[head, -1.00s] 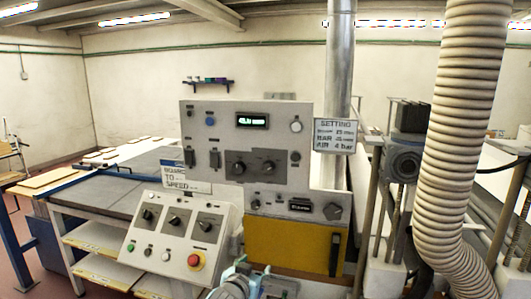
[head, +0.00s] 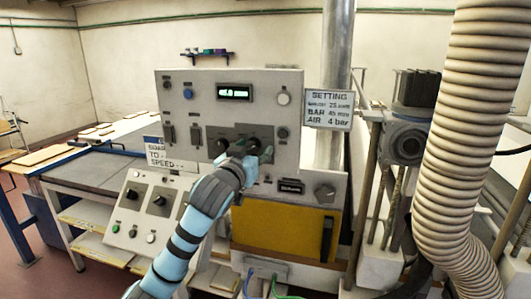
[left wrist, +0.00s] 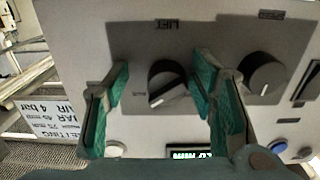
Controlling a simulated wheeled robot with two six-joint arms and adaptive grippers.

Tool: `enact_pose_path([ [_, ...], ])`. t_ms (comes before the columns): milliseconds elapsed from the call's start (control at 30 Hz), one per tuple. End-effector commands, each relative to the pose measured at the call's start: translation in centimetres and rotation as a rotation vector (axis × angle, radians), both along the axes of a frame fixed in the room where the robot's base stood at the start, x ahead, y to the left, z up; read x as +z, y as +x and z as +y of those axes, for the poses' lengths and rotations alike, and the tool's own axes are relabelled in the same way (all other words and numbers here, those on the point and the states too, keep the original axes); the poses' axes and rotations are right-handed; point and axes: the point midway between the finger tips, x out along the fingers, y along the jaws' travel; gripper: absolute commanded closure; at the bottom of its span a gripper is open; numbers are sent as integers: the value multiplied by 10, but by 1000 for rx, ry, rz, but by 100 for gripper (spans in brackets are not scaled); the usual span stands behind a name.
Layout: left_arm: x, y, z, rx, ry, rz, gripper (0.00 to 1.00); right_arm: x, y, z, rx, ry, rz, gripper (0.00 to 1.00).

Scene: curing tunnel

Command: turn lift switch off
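The lift switch is a black rotary knob (left wrist: 167,78) on a dark grey plate, with an upside-down "LIFT" label by it in the left wrist view. Its white pointer line lies slanted, toward the lower left of that view. My left gripper (left wrist: 165,92) is open, with one green-padded finger on each side of the knob; gaps show between pads and knob. In the head view, the left gripper (head: 258,152) is at the upper panel (head: 210,100) and largely hides this knob. My right gripper is not in view.
A second black knob (left wrist: 263,74) sits close beside one finger; it also shows in the head view (head: 222,147). A lower sloped console (head: 140,205) stands below left. A setting sign (head: 329,108) and a ribbed hose (head: 465,130) are at the right.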

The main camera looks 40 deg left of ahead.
Motion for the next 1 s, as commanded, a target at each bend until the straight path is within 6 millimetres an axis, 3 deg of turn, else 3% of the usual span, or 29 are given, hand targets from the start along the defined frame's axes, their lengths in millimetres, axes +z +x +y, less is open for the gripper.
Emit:
enact_pose_path([
  [233, 2, -3, 5, 9, 3, -1, 51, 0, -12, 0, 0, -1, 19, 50],
  [533, 2, -2, 4, 8, 2, 0, 98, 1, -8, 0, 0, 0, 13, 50],
  [1000, 1, -1, 2, 5, -42, -14, 98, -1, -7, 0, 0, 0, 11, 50],
])
